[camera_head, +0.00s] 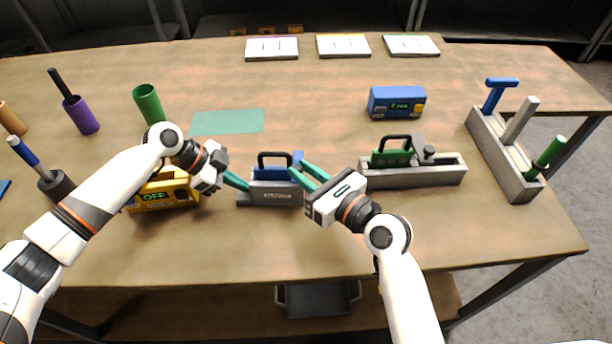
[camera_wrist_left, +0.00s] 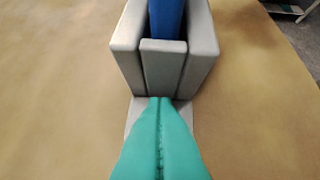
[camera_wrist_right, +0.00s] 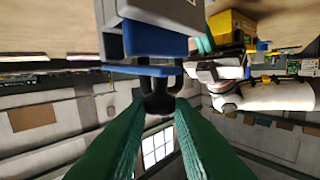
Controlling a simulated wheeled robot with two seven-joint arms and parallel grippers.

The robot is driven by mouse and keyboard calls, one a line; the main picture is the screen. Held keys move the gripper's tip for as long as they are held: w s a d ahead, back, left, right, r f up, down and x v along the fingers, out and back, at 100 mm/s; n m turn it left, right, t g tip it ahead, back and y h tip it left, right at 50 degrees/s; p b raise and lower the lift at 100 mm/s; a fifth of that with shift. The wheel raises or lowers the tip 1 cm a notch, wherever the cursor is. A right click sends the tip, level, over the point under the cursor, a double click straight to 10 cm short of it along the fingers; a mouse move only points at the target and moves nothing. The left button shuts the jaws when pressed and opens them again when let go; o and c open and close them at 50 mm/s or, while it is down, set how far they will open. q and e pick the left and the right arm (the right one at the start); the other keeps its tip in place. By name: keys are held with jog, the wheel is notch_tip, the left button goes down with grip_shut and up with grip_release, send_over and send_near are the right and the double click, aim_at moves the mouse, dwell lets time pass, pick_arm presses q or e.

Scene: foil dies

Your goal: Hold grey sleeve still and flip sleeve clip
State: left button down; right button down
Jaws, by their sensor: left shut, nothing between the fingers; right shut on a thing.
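The grey sleeve (camera_head: 272,199) lies on the table, holding a blue die with a black handle (camera_head: 274,154). My left gripper (camera_head: 248,188) is shut and empty at the sleeve's left end. In the left wrist view its fingertips (camera_wrist_left: 160,100) meet over the grey foot in front of the sleeve's end wall (camera_wrist_left: 125,45); contact is hard to tell. The blue sleeve clip (camera_head: 298,158) stands up at the right end. My right gripper (camera_head: 303,168) is closed on it; in the right wrist view its dark knob (camera_wrist_right: 160,103) sits between the fingers.
A yellow box (camera_head: 165,199) stands close by my left arm. To the right are a grey sleeve with a green die (camera_head: 400,180), a blue box (camera_head: 390,103) and a long grey rack (camera_head: 492,155). A teal mat (camera_head: 227,122) lies behind. The table's front strip is clear.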

jog(key=shift+w+r, duration=0.4)
jog(key=shift+r, duration=0.45)
jog(key=c, duration=1.3)
grip_release()
jog(key=shift+o, duration=0.2)
jog(key=shift+f, duration=0.1)
jog(key=v, duration=1.2)
